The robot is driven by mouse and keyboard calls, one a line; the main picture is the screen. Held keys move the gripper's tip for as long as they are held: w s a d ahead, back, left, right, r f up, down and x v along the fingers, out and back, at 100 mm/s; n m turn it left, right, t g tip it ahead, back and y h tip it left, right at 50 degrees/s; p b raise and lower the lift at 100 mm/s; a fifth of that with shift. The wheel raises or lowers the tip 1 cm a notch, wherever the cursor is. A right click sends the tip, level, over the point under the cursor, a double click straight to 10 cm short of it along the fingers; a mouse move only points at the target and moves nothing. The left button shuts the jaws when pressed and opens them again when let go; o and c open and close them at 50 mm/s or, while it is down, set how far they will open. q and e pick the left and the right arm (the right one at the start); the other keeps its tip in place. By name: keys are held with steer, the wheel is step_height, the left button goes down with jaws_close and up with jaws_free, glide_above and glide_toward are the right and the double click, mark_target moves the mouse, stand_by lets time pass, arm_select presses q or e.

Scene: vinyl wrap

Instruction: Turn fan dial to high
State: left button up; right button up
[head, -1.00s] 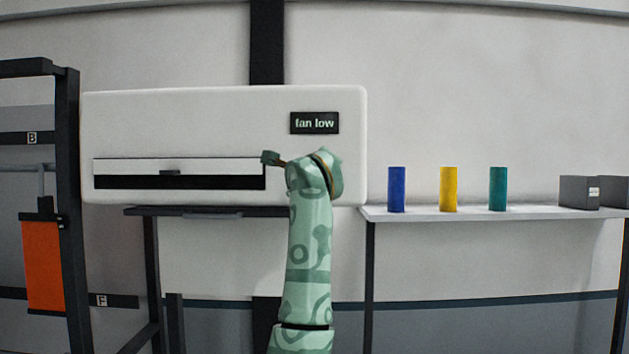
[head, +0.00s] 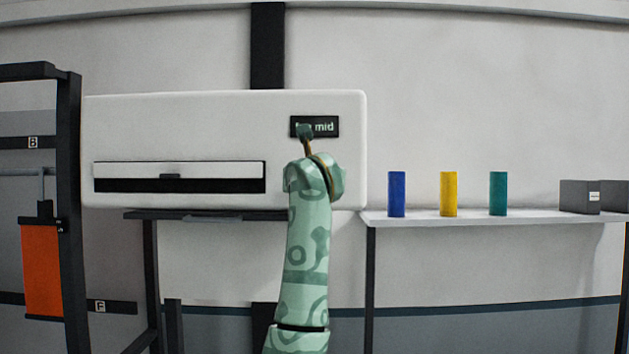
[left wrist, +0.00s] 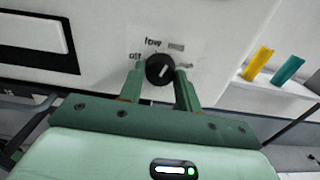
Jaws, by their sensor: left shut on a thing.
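The fan unit is a wide white box (head: 200,125) on the wall in the head view. Its dark display (head: 333,121) reads "mid", with the first word partly covered by a green part of my arm. The black round dial (left wrist: 161,69) shows in the left wrist view, with a white pointer mark tilted up to the right. Labels "off" and "low" are printed left of and above it; those to the right are unreadable or covered. My left gripper (left wrist: 159,72) is shut on the dial, one finger on each side. In the head view my arm hides the dial and fingers. My right gripper is not in view.
A white shelf (head: 480,217) at right holds blue (head: 396,194), yellow (head: 449,194) and teal (head: 498,194) cylinders and grey boxes (head: 580,196). A dark rack (head: 70,190) with an orange panel (head: 42,270) stands at left. A dark slot (head: 180,185) lies left of my arm.

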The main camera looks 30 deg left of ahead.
arm_select(q)
steer(key=m+p, duration=0.2)
steer(key=m, duration=0.9)
steer(key=shift+f, duration=0.1)
steer(key=shift+m, duration=0.5)
steer(key=o, duration=1)
steer(key=shift+c, duration=0.2)
steer(key=b+v, duration=0.4)
steer(key=v, duration=1.2)
steer(key=shift+d, duration=0.2)
